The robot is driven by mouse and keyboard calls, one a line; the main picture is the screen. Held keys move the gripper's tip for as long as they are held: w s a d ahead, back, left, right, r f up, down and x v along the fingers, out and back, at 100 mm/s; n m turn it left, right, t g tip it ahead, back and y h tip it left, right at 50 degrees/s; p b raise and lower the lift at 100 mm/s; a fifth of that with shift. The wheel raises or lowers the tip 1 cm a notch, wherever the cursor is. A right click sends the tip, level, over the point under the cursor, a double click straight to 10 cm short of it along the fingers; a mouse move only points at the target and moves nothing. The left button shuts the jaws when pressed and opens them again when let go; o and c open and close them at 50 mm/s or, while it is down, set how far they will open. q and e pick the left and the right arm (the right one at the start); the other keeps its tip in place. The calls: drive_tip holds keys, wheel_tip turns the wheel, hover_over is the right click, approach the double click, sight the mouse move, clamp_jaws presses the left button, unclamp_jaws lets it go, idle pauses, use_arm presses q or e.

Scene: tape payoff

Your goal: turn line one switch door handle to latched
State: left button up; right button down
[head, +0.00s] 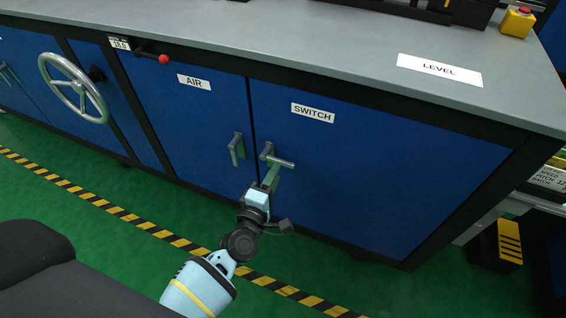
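The SWITCH door (385,165) is the blue cabinet door on the right, and it looks closed. Its grey lever handle (283,161) is near the door's left edge, with the lever pointing right and slightly down, close to horizontal.
The AIR door (190,120) is to the left, with its handle (237,150) hanging down close to my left gripper. A handwheel (75,88) and a red-knobbed lever (163,59) are farther left. The grey worktop (300,40) overhangs the doors. Green floor with a striped line (145,228) lies below.

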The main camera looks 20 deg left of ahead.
sight(282, 164)
use_arm(q)
drive_tip(key=shift+w+d+b, duration=0.1)
drive_tip(key=shift+w+b, duration=0.4)
drive_tip(key=shift+w, duration=2.45)
clamp_jaws()
